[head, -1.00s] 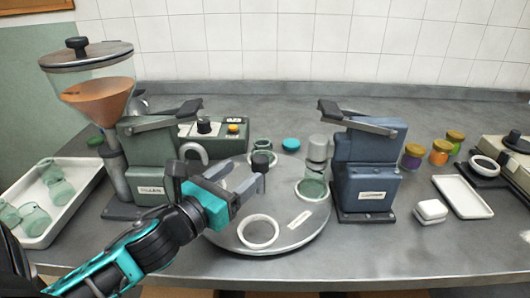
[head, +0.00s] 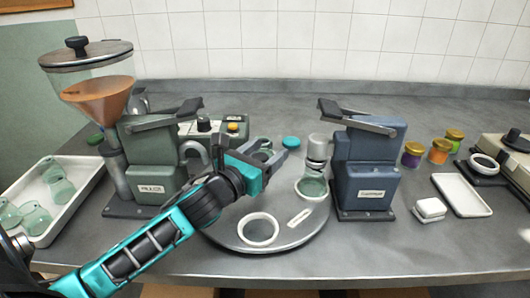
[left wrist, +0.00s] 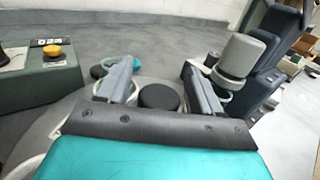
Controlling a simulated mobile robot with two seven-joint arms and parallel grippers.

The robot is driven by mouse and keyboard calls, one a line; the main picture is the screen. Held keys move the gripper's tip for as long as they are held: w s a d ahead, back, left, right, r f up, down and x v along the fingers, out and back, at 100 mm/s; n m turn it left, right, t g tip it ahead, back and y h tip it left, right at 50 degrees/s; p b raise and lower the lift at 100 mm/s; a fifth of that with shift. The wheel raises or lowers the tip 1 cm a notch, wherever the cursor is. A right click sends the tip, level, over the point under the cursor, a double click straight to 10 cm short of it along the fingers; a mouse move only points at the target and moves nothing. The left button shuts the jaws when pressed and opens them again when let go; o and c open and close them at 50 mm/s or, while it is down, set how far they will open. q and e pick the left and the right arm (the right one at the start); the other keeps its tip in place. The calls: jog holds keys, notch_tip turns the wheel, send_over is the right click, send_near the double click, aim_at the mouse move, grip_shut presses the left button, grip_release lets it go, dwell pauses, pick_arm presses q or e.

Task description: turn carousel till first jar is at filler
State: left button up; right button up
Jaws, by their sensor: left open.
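The grey round carousel (head: 232,240) lies mid-counter, with an empty white ring holder (head: 258,243) at its front. A clear green jar (head: 312,188) sits in the holder at its right, below the blue capping machine's head. Another jar (head: 262,152) shows at the back, partly hidden by my gripper. The green filler (head: 150,160) with its orange-filled hopper stands at the left. My left gripper (head: 268,157) is open over the carousel. In the left wrist view, the dark central knob (left wrist: 159,97) shows between its fingers; I cannot tell whether they touch it. My right gripper is not in view.
A white tray (head: 78,198) with several empty jars lies at the left. The blue capping machine (head: 368,165) stands right of the carousel. A teal lid (head: 291,142) lies behind it. Filled jars (head: 439,151), a white tray (head: 461,195) and a scale (head: 484,165) are farther right.

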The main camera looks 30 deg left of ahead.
pick_arm(q)
grip_shut()
dwell(0.5)
